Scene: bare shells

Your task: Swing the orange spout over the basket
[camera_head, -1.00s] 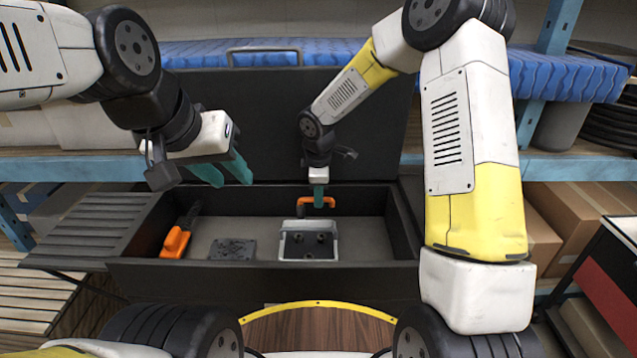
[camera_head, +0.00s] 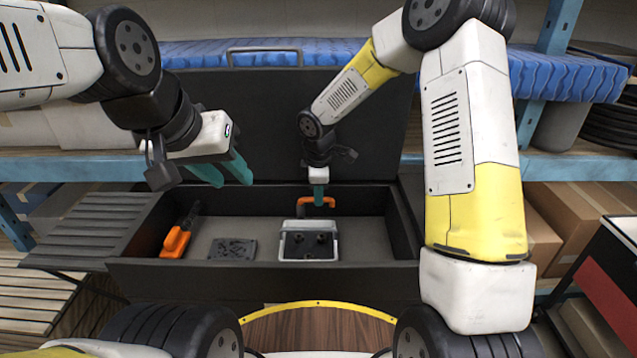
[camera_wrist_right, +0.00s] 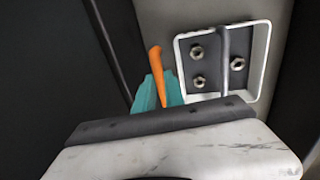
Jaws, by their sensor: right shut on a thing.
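The orange spout (camera_head: 328,202) is a short bent bar near the back wall of the dark box. It shows as an orange strip in the right wrist view (camera_wrist_right: 157,62). My right gripper (camera_head: 319,196) points down and is shut on the spout; its teal fingers (camera_wrist_right: 158,92) lie on both sides of it. A white-rimmed square container (camera_head: 284,241), which looks like the basket, stands in front of the spout. Its dark floor has several nuts, and a grey rod crosses it in the wrist view (camera_wrist_right: 225,60). My left gripper (camera_head: 226,172) is open and empty above the box's back left.
The dark box (camera_head: 370,238) holds an orange-handled tool (camera_head: 175,241) at left and a dark flat plate (camera_head: 233,250). Its floor right of the basket is clear. A raised dark lid (camera_head: 270,120) stands behind, and a slatted side shelf (camera_head: 95,230) is at left.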

